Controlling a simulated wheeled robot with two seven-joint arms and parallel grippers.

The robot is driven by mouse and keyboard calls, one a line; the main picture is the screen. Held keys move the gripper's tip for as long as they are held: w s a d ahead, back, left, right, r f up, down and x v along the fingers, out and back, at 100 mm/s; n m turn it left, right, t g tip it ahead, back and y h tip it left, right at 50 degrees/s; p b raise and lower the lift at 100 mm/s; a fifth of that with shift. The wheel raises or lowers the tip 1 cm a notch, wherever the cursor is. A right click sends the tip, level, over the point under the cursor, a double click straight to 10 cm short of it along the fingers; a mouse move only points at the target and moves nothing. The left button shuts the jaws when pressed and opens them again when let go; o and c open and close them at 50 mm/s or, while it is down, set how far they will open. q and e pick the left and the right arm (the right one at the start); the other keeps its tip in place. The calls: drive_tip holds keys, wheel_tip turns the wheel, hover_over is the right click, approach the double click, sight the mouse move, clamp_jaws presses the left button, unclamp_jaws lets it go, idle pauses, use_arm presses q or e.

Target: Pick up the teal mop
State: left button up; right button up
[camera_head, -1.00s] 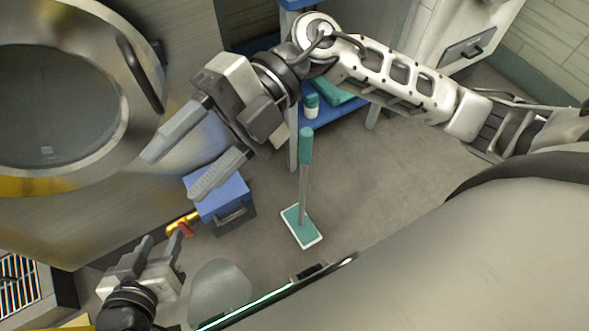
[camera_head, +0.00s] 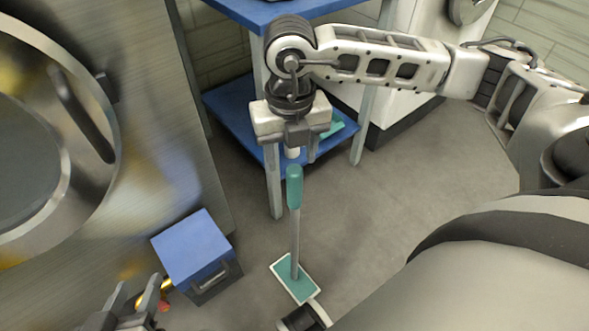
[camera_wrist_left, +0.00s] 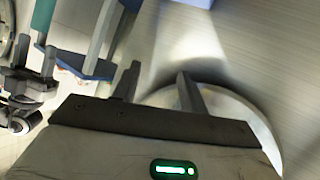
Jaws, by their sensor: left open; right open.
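The teal mop stands upright on the floor, with its teal grip (camera_head: 294,186) at the top, a grey pole and a flat teal head (camera_head: 296,280). My right gripper (camera_head: 298,138) is just above and behind the grip in the head view. It looks open and empty, though its fingers are largely hidden by its body; I cannot tell its exact gap to the grip. My left gripper (camera_head: 137,298) is open and empty at the bottom left, away from the mop. Its two fingers (camera_wrist_left: 158,85) also show apart in the left wrist view.
A blue toolbox (camera_head: 193,248) stands on the floor left of the mop. A blue shelf table (camera_head: 235,118) stands behind it, its legs close to my right gripper. A large metal machine (camera_head: 130,130) fills the left. Open floor (camera_head: 400,185) lies right of the mop.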

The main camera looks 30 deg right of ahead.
sight(294, 169)
drive_tip(key=f, duration=0.2)
drive_tip(key=f+b, duration=0.1)
drive_tip(key=f, duration=0.2)
drive_tip(key=shift+d+f+b, duration=0.4)
drive_tip(key=shift+f, duration=0.25)
use_arm(q)
drive_tip(key=shift+s+d+r+t+h, duration=0.1)
drive_tip(key=shift+d+r+t+h, duration=0.1)
drive_tip(key=shift+r+t, duration=0.15)
drive_tip(key=shift+s+d+r+t+h, duration=0.1)
drive_tip(key=shift+r+t+h, duration=0.15)
drive_tip(key=shift+r, duration=0.2)
use_arm(e)
drive_tip(key=shift+c, duration=0.2)
use_arm(q)
drive_tip(key=shift+f, duration=0.15)
use_arm(e)
clamp_jaws()
